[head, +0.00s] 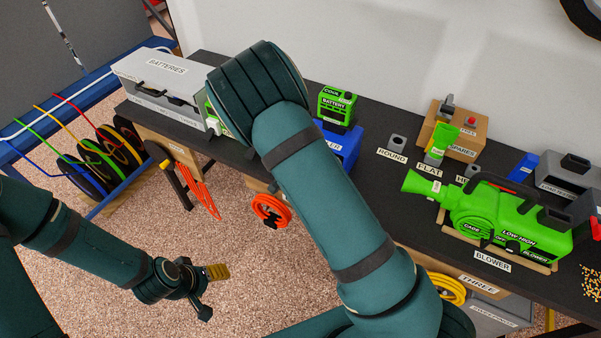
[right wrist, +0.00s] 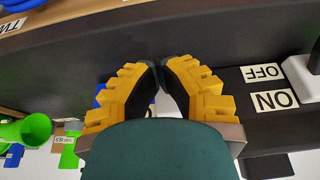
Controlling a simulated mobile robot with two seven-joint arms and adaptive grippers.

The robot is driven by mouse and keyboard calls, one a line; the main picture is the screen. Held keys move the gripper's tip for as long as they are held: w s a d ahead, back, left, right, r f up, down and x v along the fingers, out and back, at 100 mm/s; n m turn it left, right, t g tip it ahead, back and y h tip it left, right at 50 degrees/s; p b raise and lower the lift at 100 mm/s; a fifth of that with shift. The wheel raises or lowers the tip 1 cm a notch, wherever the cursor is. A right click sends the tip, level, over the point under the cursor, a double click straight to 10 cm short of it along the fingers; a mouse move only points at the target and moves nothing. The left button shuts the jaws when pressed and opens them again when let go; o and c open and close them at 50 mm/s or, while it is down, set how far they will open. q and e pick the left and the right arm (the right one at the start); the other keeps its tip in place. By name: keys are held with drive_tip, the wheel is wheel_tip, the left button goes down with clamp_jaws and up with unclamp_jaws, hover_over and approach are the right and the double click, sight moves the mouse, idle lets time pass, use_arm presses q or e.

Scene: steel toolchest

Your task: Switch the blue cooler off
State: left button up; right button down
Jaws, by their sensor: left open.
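The blue cooler (head: 346,143) stands on the dark bench in the head view, partly hidden behind my right arm, its label cut off. In the right wrist view, an OFF label (right wrist: 262,72) and an ON label (right wrist: 274,100) lie on a dark surface beside a white block-like part (right wrist: 300,77); I cannot tell the switch's position or whether it belongs to the cooler. My right gripper (right wrist: 158,76) has its yellow fingers with the tips together, nothing seen between them, left of the labels. My left gripper (head: 212,274) is open and empty above the carpet, away from the bench.
A green battery unit (head: 336,106) stands behind the cooler. A grey batteries box (head: 165,75) is at the bench's left. A green blower (head: 500,215), a spares box (head: 462,130) and round and flat pieces occupy the right. Cable reels (head: 100,160) stand at far left.

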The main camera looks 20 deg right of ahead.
drive_tip(key=shift+r, duration=0.1)
idle(0.3)
use_arm(q)
drive_tip(key=shift+r+p, duration=0.6)
drive_tip(key=shift+p, duration=0.05)
use_arm(e)
drive_tip(key=shift+r, duration=0.7)
